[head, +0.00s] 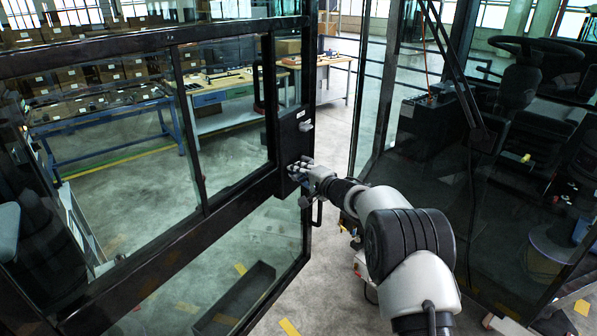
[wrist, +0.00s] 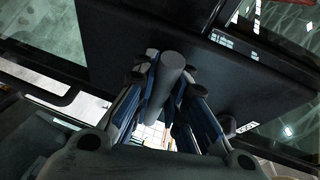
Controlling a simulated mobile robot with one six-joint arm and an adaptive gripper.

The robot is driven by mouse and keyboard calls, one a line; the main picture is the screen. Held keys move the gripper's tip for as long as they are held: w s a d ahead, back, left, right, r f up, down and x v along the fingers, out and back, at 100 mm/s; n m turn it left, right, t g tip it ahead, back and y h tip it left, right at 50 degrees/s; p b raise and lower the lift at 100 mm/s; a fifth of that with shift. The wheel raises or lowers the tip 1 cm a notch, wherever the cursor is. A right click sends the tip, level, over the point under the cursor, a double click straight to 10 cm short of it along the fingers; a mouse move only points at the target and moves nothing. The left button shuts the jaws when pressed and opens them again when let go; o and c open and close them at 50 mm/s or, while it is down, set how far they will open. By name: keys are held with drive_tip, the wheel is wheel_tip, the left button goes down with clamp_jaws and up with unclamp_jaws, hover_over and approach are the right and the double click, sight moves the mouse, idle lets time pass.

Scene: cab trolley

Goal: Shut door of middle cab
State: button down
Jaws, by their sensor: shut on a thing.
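A black-framed glass door (head: 190,225) fills the left of the head view. It stands open, with a gap of floor between its free edge and the glazed cab (head: 430,150) on the right. A dark lock panel (head: 292,140) sits near the door's free edge. My gripper (head: 299,170) is at this panel. In the wrist view the fingers of my gripper (wrist: 166,95) are closed around a grey round bar, the door handle (wrist: 172,70). The fingers largely hide the handle in the head view. I cannot see which cab the door belongs to.
A steering wheel (head: 537,50) and dark controls show inside the right cab. Beyond the door stand a wooden workbench (head: 235,90) and a blue-framed table (head: 105,110). Grey floor shows in the gap.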

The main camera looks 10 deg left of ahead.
drive_tip(key=shift+a+f+n+t+b, duration=0.15)
drive_tip(key=shift+f+n+t+b, duration=0.25)
drive_tip(key=shift+n+b, duration=0.5)
drive_tip(key=c, duration=1.9)
unclamp_jaws()
drive_tip(key=o, duration=0.3)
drive_tip(key=shift+f, duration=0.1)
drive_tip(key=shift+s+d+f, duration=0.1)
drive_tip(key=shift+s+d, duration=0.05)
drive_tip(key=shift+d, duration=0.05)
drive_tip(key=v, duration=0.8)
